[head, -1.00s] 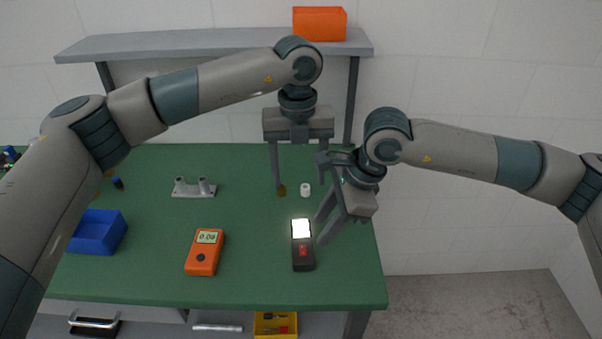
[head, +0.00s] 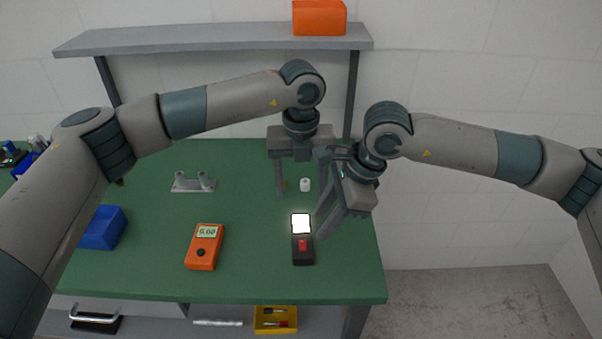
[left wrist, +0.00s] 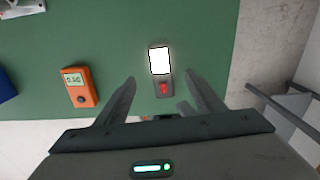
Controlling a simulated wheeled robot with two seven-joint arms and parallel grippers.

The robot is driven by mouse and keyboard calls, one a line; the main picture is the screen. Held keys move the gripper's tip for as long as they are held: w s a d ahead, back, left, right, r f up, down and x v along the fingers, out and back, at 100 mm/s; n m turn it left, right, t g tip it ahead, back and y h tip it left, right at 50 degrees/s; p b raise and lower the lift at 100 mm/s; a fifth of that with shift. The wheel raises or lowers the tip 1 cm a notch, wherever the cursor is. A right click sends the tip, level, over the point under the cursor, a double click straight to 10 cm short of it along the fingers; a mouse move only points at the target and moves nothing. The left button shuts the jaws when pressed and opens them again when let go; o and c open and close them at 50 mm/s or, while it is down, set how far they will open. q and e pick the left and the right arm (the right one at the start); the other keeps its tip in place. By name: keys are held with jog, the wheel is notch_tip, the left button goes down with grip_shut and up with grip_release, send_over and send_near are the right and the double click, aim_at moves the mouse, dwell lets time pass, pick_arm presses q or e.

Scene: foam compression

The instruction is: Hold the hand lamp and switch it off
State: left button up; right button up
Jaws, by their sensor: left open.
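The hand lamp (head: 303,257) is black with a glowing white panel and a red switch. It lies on the green bench top, near its front right; the panel is lit. In the left wrist view, the lamp (left wrist: 166,77) shows ahead, between the spread fingers of my left gripper (left wrist: 160,80). In the head view my left gripper (head: 301,192) is open and empty, pointing down behind the lamp and apart from it. My right gripper (head: 319,226) slants down just right of the lamp's lit panel. Its fingers overlap in view, so its opening is unclear.
An orange meter (head: 203,252) lies left of the lamp. A small white cylinder (head: 305,185) stands behind it, near my left fingers. A grey holder (head: 193,182) and a blue bin (head: 103,229) are farther left. A grey shelf (head: 200,40) with an orange box (head: 319,18) is above.

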aim_at(301, 224)
pick_arm(q)
notch_tip(301, 224, down, 13)
jog(key=shift+r, duration=0.2)
dwell(0.3)
jog(key=shift+c, duration=0.2)
